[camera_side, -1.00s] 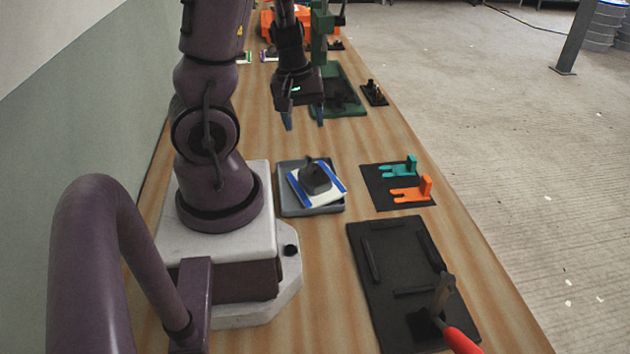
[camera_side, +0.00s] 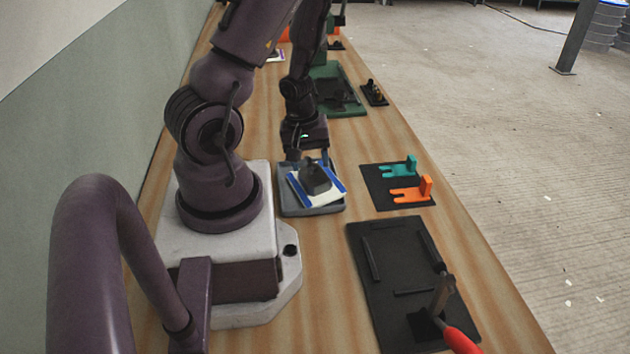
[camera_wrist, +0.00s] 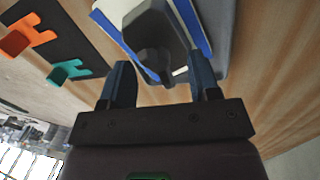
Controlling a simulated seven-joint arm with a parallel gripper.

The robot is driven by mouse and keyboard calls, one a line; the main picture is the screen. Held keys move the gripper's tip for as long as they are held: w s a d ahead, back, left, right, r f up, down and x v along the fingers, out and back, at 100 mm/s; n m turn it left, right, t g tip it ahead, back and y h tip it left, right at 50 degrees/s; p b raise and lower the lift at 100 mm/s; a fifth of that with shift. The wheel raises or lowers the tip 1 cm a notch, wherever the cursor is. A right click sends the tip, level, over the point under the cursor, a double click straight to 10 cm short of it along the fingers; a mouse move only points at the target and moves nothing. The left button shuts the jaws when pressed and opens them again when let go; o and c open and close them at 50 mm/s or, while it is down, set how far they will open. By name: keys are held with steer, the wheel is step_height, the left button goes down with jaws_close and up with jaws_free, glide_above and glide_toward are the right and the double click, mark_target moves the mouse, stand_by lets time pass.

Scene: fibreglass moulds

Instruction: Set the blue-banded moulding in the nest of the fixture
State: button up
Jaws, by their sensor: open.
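The blue-banded moulding (camera_side: 330,190) is a white plate with blue bands along two edges and a dark block (camera_side: 315,178) on top. It lies slightly turned on a grey tray (camera_side: 284,200), and also shows in the wrist view (camera_wrist: 194,22). My gripper (camera_side: 308,158) is open, just behind and above the moulding. In the wrist view its two blue fingers (camera_wrist: 160,78) are apart with the dark block's narrow stem near the gap between them. The fixture is probably the black plate (camera_side: 375,305) with raised bars and a red-handled clamp (camera_side: 452,325) at the front right.
A dark mat (camera_side: 378,196) holds a teal piece (camera_side: 398,168) and an orange piece (camera_side: 410,190), right of the tray. A green fixture (camera_side: 352,98) and a small black stand (camera_side: 375,92) are farther back. Bare wood lies between tray and black plate.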

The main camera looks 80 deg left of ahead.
steer(key=shift+w+f, duration=0.15)
steer(key=shift+f, duration=0.8)
steer(key=shift+c, duration=0.4)
jaws_close()
steer(key=shift+r, duration=0.1)
